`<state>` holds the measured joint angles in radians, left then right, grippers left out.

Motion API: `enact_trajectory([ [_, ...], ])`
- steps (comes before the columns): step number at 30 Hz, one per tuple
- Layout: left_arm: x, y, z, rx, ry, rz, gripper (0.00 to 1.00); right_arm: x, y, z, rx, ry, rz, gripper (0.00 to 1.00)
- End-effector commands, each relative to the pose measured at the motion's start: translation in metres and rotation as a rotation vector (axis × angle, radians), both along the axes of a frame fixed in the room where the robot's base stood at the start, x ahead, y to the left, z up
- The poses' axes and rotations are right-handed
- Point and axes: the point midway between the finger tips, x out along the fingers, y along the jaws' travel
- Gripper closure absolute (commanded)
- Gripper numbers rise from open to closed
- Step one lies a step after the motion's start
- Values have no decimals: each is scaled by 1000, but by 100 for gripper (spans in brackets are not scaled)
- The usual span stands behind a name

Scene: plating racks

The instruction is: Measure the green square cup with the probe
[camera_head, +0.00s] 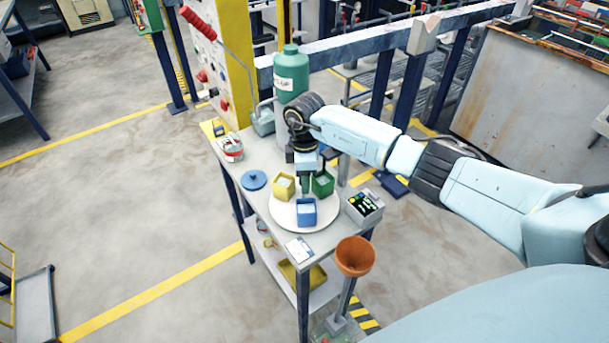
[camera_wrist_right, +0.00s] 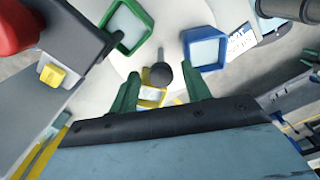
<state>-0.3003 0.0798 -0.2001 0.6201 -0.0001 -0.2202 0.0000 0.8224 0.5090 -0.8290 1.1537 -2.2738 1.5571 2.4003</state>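The green square cup (camera_head: 322,186) stands at the right back of a round white plate (camera_head: 318,224); it also shows at the upper left of the right wrist view (camera_wrist_right: 129,27). The yellow cup (camera_head: 284,192) and blue cup (camera_head: 306,217) share the plate. My right gripper (camera_head: 305,186) points down among the cups. Its green fingers are apart in the right wrist view, with a dark round knob on a grey stem (camera_wrist_right: 161,75) seen between them. Whether they touch it is unclear. I cannot identify the probe for certain. My left gripper is out of view.
A blue lid (camera_head: 254,180), a can (camera_head: 231,148) and a green bottle (camera_head: 291,75) are on the table. A terracotta funnel (camera_head: 355,256) stands at the front right. A card (camera_head: 299,248) lies at the front edge.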

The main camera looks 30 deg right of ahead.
Motion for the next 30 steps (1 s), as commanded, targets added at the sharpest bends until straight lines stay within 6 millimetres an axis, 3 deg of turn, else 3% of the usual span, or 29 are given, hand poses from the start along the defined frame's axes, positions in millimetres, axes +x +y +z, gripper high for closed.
enact_trajectory([
  [6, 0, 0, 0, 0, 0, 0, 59, 0, 1, 0, 1, 2, 1, 52],
  [10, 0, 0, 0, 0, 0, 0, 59, 0, 1, 10, 1, 0, 2, 52],
  [24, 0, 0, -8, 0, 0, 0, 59, 0, 0, 108, 0, -3, 1, 52],
  [30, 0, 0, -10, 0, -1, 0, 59, 0, 0, 129, 0, -1, 0, 52],
])
